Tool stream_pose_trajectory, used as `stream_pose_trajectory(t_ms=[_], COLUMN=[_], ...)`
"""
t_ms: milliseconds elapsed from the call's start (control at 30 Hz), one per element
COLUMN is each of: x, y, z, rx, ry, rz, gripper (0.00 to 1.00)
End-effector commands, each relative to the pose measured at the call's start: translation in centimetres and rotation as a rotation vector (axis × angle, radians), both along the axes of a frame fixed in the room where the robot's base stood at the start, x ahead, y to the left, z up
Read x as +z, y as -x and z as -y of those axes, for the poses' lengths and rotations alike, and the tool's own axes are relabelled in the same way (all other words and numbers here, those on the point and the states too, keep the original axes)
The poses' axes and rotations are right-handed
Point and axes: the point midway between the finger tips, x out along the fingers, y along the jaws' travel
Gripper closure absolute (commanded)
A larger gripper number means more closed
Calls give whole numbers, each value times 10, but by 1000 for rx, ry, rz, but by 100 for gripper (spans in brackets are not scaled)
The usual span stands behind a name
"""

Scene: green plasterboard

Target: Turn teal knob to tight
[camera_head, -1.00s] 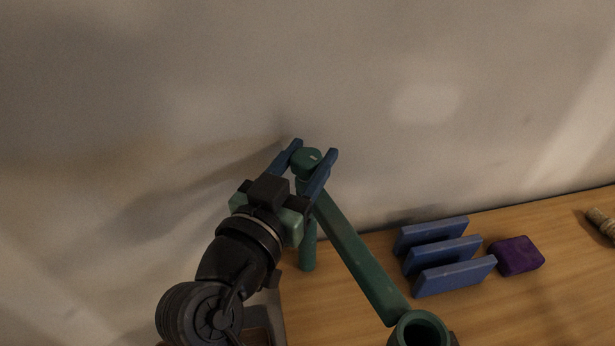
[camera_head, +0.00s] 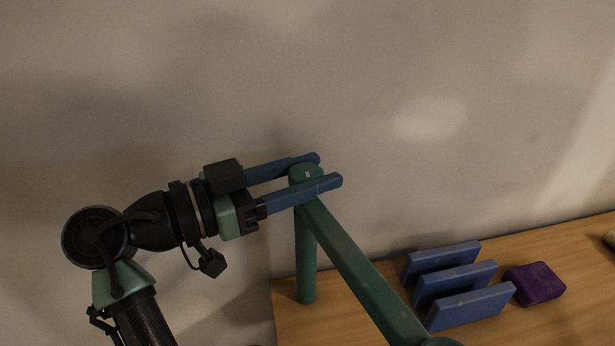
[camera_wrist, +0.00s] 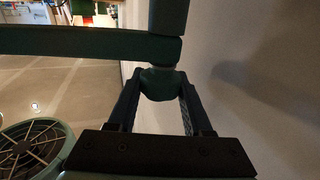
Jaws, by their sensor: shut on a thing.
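The teal knob (camera_head: 306,173) sits at the top of a teal frame, where an upright post (camera_head: 306,255) and a long sloping bar (camera_head: 355,262) meet. My gripper (camera_head: 330,170) has its two blue fingers on either side of the knob, shut on it. The fingers come in from the left, nearly level, and their tips reach a little past the knob. In the wrist view the knob (camera_wrist: 160,84) sits between the fingers, just below the bar. A small pale mark shows on top of the knob in the head view.
A blue slotted rack (camera_head: 455,283) and a purple block (camera_head: 535,283) stand on the wooden table (camera_head: 575,260) at the right. A plain wall (camera_head: 450,60) rises close behind the frame. The space above the knob is clear.

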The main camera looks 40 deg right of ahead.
Motion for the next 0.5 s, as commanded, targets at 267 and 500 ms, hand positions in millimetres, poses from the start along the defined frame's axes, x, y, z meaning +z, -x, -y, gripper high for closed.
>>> stream_pose_trajectory(t_ms=[267, 500], x=[8, 8], y=[-1, 0], z=[0, 0], rx=[-9, -9], ry=[14, 15], rz=[8, 9], gripper=[100, 43])
